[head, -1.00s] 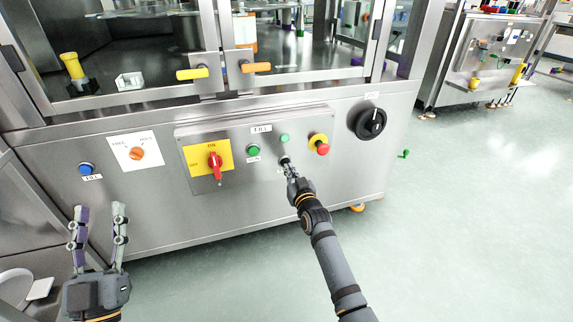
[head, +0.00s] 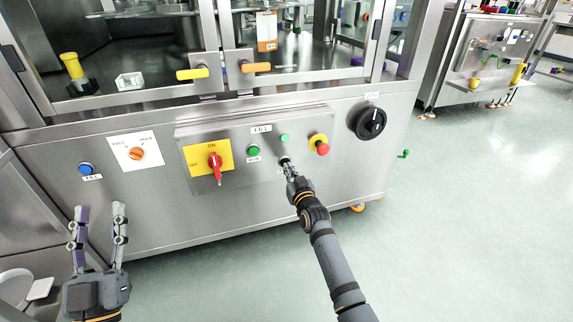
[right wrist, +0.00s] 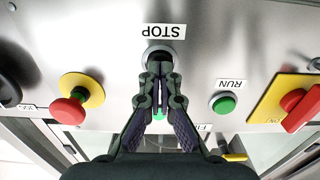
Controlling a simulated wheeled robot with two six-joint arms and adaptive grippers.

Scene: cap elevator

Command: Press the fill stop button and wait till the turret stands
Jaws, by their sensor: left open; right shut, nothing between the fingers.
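The dark stop button (right wrist: 159,56) sits in a pale ring under an upside-down STOP label (right wrist: 163,31) in the right wrist view. My right gripper (head: 286,163) is shut and empty, with its fingertips at the button. The fingers cover part of it, so I cannot tell whether it is pressed in. The fingertips also show in the right wrist view (right wrist: 160,70). My left gripper (head: 98,210) is open and empty at the lower left, apart from the cabinet. An orange-and-white panel (head: 267,32) shows through the glass; the turret itself is not clearly identifiable.
The same panel carries a green RUN button (head: 253,150), a green lamp (head: 284,138), a red emergency button (head: 322,148) and a red switch on yellow (head: 216,163). A blue fill button (head: 86,168) and orange knob (head: 136,153) are at left.

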